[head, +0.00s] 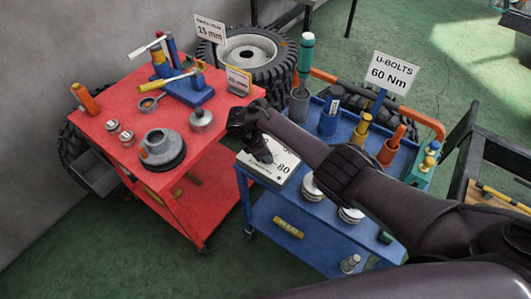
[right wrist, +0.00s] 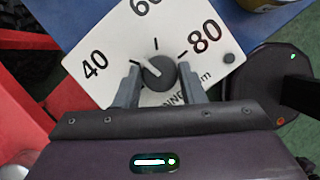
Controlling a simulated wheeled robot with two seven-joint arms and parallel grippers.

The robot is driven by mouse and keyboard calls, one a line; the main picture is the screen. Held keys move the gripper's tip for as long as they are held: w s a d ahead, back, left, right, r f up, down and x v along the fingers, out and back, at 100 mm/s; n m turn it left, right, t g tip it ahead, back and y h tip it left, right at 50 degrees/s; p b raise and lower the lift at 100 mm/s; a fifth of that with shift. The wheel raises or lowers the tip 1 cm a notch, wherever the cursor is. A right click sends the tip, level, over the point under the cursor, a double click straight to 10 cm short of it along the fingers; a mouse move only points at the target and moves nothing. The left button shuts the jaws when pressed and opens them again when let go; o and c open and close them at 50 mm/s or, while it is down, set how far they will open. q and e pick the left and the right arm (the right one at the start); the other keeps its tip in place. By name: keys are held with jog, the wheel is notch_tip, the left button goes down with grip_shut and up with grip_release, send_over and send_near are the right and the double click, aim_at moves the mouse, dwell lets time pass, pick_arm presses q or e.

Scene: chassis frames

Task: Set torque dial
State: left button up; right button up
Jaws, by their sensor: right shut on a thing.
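The torque dial plate (head: 283,165) is a white board on the blue cart, marked 40, 60 and 80 in the right wrist view (right wrist: 118,52). Its dark round knob (right wrist: 159,73) has a light pointer line that seems to point up and left, between 40 and 60. My right gripper (right wrist: 158,80) is shut on the knob, one finger on each side. In the head view my right gripper (head: 262,150) covers the knob. A sign (head: 391,73) reads "U-BOLTS 60 Nm". My left gripper is out of view.
The blue cart (head: 306,243) also carries round metal parts (head: 312,187), bottles and an orange handle bar (head: 400,108). A tyre (head: 247,50) lies behind.

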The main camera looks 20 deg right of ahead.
jog(key=m+g+b, duration=0.1)
jog(key=m, duration=0.1)
jog(key=m+g+b, duration=0.1)
jog(key=m, duration=0.2)
jog(key=shift+w+f+b, duration=0.15)
jog(key=shift+b, duration=0.2)
jog(key=shift+m+g+y+b, duration=0.4)
jog(key=shift+m+b, duration=0.2)
jog(key=shift+m, duration=0.7)
jog(key=o, duration=1)
jog(key=shift+w+r, duration=0.1)
jog(key=shift+r, duration=0.15)
